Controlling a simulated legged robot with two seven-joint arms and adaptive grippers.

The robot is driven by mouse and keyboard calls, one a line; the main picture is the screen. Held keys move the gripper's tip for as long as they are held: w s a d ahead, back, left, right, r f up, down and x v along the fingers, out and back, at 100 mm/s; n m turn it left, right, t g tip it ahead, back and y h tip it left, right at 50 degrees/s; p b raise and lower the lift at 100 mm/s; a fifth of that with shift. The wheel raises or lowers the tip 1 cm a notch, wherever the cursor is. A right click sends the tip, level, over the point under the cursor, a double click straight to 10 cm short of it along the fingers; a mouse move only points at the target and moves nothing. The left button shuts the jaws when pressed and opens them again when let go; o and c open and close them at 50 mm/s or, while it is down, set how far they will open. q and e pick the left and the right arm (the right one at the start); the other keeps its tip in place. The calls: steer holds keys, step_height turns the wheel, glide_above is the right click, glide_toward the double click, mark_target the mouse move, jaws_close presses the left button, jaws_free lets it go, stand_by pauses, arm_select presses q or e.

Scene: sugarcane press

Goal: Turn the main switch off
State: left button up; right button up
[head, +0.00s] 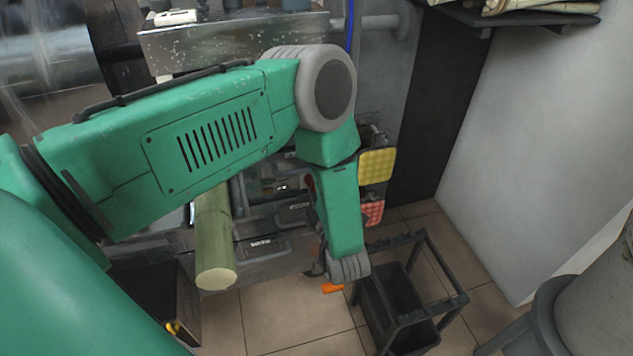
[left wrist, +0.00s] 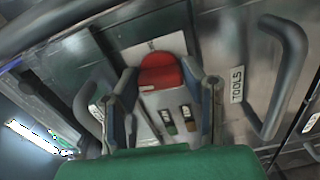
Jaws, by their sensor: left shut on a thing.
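The main switch (left wrist: 160,72) is a red knob on a small panel in the left wrist view. My left gripper (left wrist: 166,84) has one finger on each side of it and is shut on it. Two small dark switches or tags with coloured ends sit just below the knob, between the fingers. In the head view my green left arm reaches down in front of the machine and hides most of the switch area. The left fingers are mostly hidden there. My right gripper is in neither view.
A door handle (left wrist: 285,75) and a TOOLS label (left wrist: 237,84) are right of the switch. A cut cane stalk (head: 214,240) sticks out left of my wrist. A black bin cart (head: 395,315) stands at lower right. Yellow (head: 377,165) and red checked pads hang beside my arm.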

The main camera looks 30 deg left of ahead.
arm_select(q)
steer(key=shift+f+n, duration=0.1)
steer(key=shift+n, duration=0.5)
steer(key=shift+f, duration=0.1)
steer(key=o, duration=1.1)
steer(key=shift+o, duration=0.2)
steer(key=v, duration=0.8)
steer(key=shift+s+d+f, duration=0.1)
steer(key=shift+d, duration=0.05)
